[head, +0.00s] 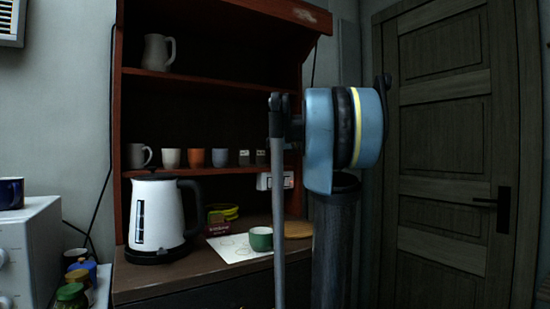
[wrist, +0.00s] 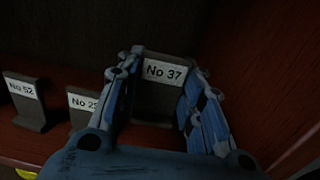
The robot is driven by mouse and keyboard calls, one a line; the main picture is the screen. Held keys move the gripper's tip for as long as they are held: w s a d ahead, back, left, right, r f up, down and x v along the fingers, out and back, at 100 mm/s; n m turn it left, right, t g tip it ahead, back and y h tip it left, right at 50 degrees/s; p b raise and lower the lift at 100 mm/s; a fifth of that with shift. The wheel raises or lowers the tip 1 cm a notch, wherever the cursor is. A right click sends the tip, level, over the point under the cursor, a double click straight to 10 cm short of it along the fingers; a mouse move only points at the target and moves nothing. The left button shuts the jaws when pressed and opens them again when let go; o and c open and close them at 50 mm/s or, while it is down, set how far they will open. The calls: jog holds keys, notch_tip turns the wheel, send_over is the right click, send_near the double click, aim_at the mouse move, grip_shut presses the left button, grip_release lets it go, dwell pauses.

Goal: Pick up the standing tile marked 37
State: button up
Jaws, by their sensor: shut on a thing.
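The dark tile marked "No 37" (wrist: 162,96) stands upright between the blue fingers of my gripper (wrist: 166,67) in the wrist view. The fingers are shut on its two sides. Its white label faces the camera. Its foot is close to the shelf; I cannot tell whether it touches. In the head view my arm covers this tile and the gripper.
A tile marked "No 52" (wrist: 27,101) and one with a partly hidden label starting with 2 (wrist: 82,112) stand to the left on the red-brown shelf (wrist: 62,143). A wooden side wall is close on the right. Cups (head: 171,158), a white kettle (head: 157,215) and a green cup (head: 261,239) are further left.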

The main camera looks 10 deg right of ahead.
jog(key=s+a, duration=0.3)
jog(key=s, duration=0.6)
jog(key=s+a+r, duration=0.1)
jog(key=s+a, duration=0.3)
jog(key=s, duration=0.5)
jog(key=shift+a, duration=0.25)
